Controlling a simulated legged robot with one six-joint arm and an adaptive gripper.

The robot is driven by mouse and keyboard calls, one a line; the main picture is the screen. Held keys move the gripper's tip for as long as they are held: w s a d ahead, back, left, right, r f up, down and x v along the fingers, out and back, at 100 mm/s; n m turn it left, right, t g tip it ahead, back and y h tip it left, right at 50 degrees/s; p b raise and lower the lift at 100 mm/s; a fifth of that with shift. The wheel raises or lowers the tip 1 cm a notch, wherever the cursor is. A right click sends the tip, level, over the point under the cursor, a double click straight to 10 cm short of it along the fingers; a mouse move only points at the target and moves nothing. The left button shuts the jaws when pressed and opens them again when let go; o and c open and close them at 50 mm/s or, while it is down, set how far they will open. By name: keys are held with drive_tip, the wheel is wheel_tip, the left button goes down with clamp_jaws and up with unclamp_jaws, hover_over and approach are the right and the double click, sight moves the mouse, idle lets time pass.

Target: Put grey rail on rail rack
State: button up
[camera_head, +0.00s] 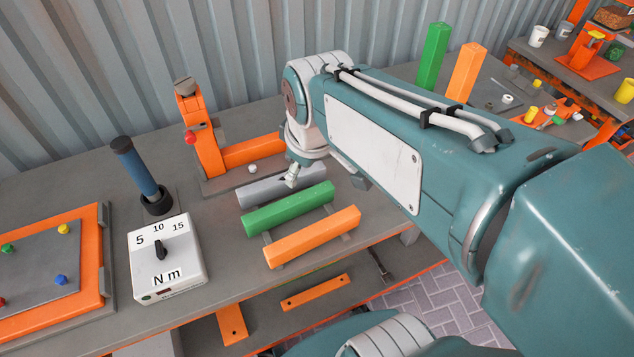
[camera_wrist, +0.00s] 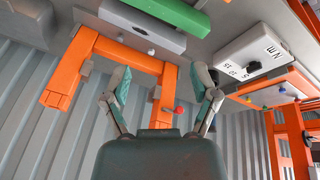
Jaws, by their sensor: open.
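The grey rail (camera_head: 268,190) lies on the bench behind the green rail (camera_head: 290,208), parallel to it; I cannot tell whether it rests on the rack. It also shows at the top of the wrist view (camera_wrist: 140,24). The rail rack (camera_head: 266,238) shows as thin grey supports under the green rail and the orange rail (camera_head: 313,237). My gripper (camera_wrist: 160,85) is open and empty, its two fingers spread wide. In the head view, a finger overlaps the grey rail; the arm hides much of the gripper. Contact cannot be told.
An orange clamp-like frame (camera_head: 208,145) stands just behind the grey rail. A blue-handled tool (camera_head: 135,165), a torque box (camera_head: 165,258) and an orange-edged panel (camera_head: 102,255) are to the left. Upright green (camera_head: 432,57) and orange (camera_head: 465,72) posts stand at the back right.

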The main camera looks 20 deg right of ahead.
drive_tip(key=s+m+t, duration=0.1)
drive_tip(key=s+m, duration=0.5)
drive_tip(key=s, duration=0.1)
drive_tip(key=shift+s+t, duration=0.25)
drive_tip(key=shift+t, duration=0.15)
